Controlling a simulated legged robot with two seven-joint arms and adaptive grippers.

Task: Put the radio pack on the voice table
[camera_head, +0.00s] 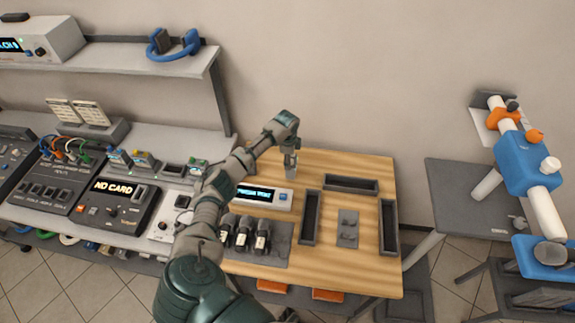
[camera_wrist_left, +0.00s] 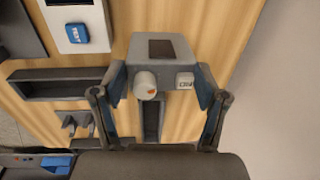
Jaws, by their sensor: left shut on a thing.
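My left gripper (camera_head: 290,152) is shut on a small grey box, which I take to be the radio pack (camera_head: 290,168). In the left wrist view the pack (camera_wrist_left: 163,52) sits between both fingers (camera_wrist_left: 160,88). It has a dark window, a white knob with an orange mark and a pale labelled button. The gripper holds it over the back part of the wooden table (camera_head: 350,263), which may be the voice table. Whether the pack touches the wood is unclear. My right gripper is not in view.
On the wooden table are a white display unit (camera_head: 264,197), dark trays (camera_head: 351,184) and a grey mat with several dark handheld items (camera_head: 262,241). A console bench (camera_head: 105,209) stands left. A grey table (camera_head: 465,200) and a blue-and-white tube apparatus (camera_head: 527,165) stand right.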

